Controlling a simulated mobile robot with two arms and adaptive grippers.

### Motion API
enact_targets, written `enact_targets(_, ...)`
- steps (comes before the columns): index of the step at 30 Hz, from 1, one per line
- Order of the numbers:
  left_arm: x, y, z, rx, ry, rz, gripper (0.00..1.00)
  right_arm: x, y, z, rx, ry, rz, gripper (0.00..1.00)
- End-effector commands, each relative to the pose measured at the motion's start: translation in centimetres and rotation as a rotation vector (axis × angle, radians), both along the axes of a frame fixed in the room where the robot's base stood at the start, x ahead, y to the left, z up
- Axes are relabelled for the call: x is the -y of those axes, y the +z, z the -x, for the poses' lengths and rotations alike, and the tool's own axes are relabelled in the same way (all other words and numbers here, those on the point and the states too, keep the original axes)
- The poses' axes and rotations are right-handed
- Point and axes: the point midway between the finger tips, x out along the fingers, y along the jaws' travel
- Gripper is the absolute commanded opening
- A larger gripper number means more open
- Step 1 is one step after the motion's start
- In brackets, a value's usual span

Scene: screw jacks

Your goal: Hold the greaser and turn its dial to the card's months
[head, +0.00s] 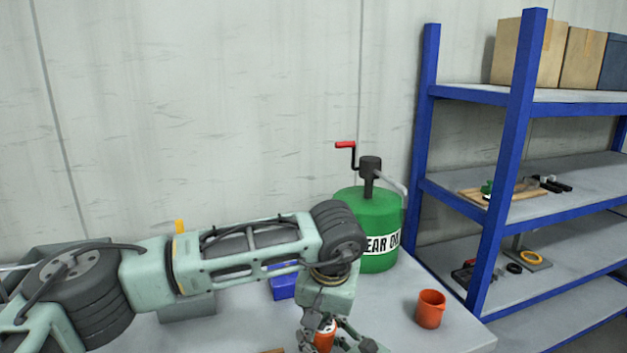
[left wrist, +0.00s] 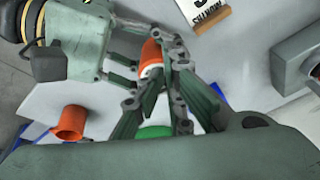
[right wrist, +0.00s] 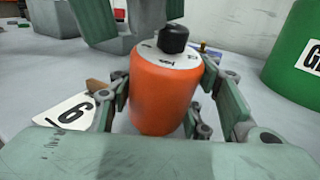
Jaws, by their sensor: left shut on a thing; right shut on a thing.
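The greaser (right wrist: 163,95) is an orange cylinder with a white dial face (right wrist: 165,62) and a black knob (right wrist: 174,39). It stands upright in the right wrist view. My right gripper (right wrist: 160,105) is shut on its orange body, one finger on each side. My left gripper (left wrist: 153,88) is shut at the knob end, seen from above in the left wrist view. The dial's small marks are too small to read. The card (right wrist: 70,118) shows a digit that looks like 6. In the left wrist view the card (left wrist: 205,10) reads MONTHS beside its wooden block (left wrist: 211,20).
A green gear oil drum (head: 368,225) with a red-handled pump stands behind the grippers. An orange cup (head: 431,309) stands to the right on the grey table (head: 455,335). A blue bin (head: 283,287) lies behind my left arm. A blue-framed shelf (head: 500,180) stands right.

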Motion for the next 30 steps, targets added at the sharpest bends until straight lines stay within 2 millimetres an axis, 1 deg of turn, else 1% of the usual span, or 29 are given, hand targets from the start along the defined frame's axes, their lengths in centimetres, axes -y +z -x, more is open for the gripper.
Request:
enact_targets(1, 0.8, -0.4, 0.3, -0.006, -0.015, 0.012, 0.0, -0.6, -0.7, 0.4, -0.006, 0.018, 0.012, 0.08)
enact_targets(13, 0.9, -0.6, 0.5, -0.01, -0.018, 0.012, 0.0, -0.8, -0.5, 0.5, -0.003, 0.02, 0.01, 0.07)
enact_targets(21, 0.8, -0.7, 1.3, -0.012, -0.018, 0.011, 0.0, -0.8, -0.4, 0.4, -0.002, 0.02, 0.008, 0.06)
enact_targets(23, 0.9, -0.4, 1.3, -0.011, -0.018, 0.011, 0.0, -0.8, -0.4, 0.4, -0.003, 0.02, 0.007, 0.06)
enact_targets(30, 1.0, 2.6, 1.2, -0.004, -0.013, 0.009, 0.0, -0.6, -0.4, 0.3, -0.004, 0.015, 0.006, 0.06)
